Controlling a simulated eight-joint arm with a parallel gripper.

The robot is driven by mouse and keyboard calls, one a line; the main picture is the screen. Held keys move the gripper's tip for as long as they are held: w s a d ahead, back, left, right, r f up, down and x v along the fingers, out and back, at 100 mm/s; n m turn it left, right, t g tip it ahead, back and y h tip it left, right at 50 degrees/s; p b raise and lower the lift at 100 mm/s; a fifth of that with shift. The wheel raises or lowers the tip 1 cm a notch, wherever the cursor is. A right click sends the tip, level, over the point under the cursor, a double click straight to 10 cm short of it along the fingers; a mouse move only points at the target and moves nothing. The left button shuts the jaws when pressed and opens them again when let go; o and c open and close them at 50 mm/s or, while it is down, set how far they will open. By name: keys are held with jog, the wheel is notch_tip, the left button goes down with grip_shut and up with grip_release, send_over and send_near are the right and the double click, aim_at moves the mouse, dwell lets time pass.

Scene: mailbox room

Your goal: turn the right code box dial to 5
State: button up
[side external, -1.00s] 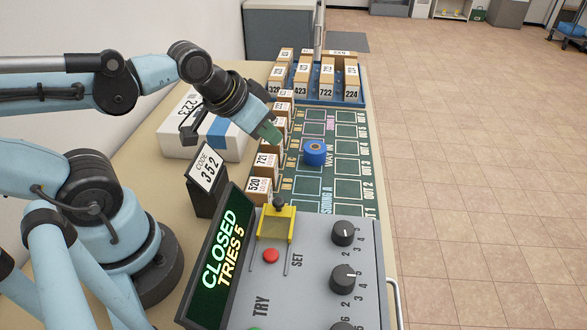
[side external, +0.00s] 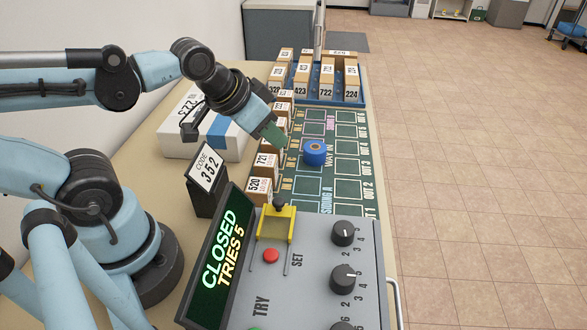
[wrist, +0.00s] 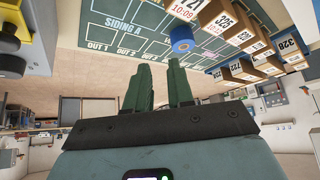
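The code box (side external: 317,262) is a grey panel at the bottom of the side view. Black dials with numbers line its right part: a far dial (side external: 343,233), a middle dial (side external: 344,277) and a near dial (side external: 345,326) cut off by the frame edge. I cannot surely read the pointers. The box's display (side external: 224,258) reads CLOSED, TRIES 5. A code card (side external: 208,167) reads 352. My gripper (side external: 276,136) is above the row of small boxes, well apart from the dials. In the wrist view its green fingers (wrist: 160,66) stand apart with nothing between them.
A blue cylinder (side external: 315,153) stands on the green track board (side external: 348,148). Numbered boxes (side external: 259,190) line the board's left side, and more stand in a blue rack (side external: 318,99) behind.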

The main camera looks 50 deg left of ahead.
jog(key=o, duration=0.6)
jog(key=d+r+m, duration=0.1)
jog(key=d+m, duration=0.1)
jog(key=d+r+m+g, duration=0.1)
jog(key=d+m, duration=0.1)
jog(key=m, duration=0.1)
jog(key=w+d+r+m+g, duration=0.1)
jog(key=d+m, duration=0.1)
jog(key=shift+w+r+m+h, duration=0.1)
jog(key=shift+m+h, duration=0.3)
jog(key=shift+o, duration=0.2)
notch_tip(320, 180, up, 5)
jog(key=m+g+y, duration=0.1)
jog(key=m+g, duration=0.4)
jog(key=m, duration=1.4)
send_over(344, 228)
notch_tip(344, 228, down, 12)
jog(key=shift+r, duration=0.2)
jog(key=shift+n, duration=0.3)
jog(key=c, duration=1)
